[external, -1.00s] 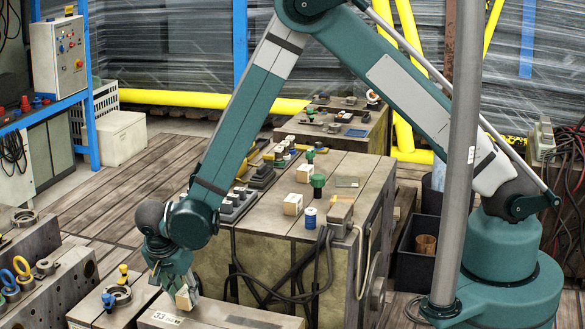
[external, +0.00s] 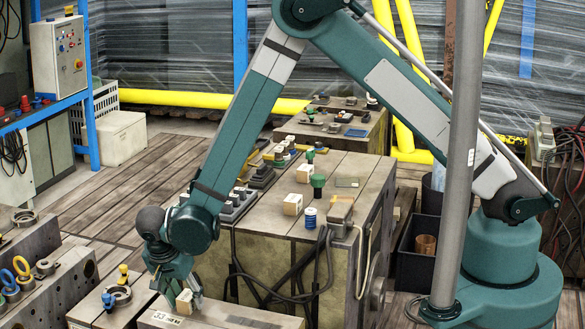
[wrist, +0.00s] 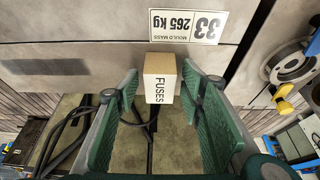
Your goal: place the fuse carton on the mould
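The fuse carton (wrist: 160,85) is a small tan and white box marked FUSES. In the external view the carton (external: 184,303) is low at the mould's far edge. The mould (external: 215,316) is a grey block with a "33, 265 kg" label; in the wrist view the mould (wrist: 80,35) fills the top. The carton is beside the label (wrist: 188,24) and seems to rest on the mould, though its underside is hidden. My gripper (wrist: 160,92) has green fingers on both sides of the carton, with a narrow gap at each side. It also shows in the external view (external: 182,291).
A block with a metal ring and yellow knob (external: 118,292) stands left of the mould. A larger block (external: 270,240) behind carries several small items, with black cables hanging down its front. Another block with blue and yellow eyebolts (external: 40,285) is at far left.

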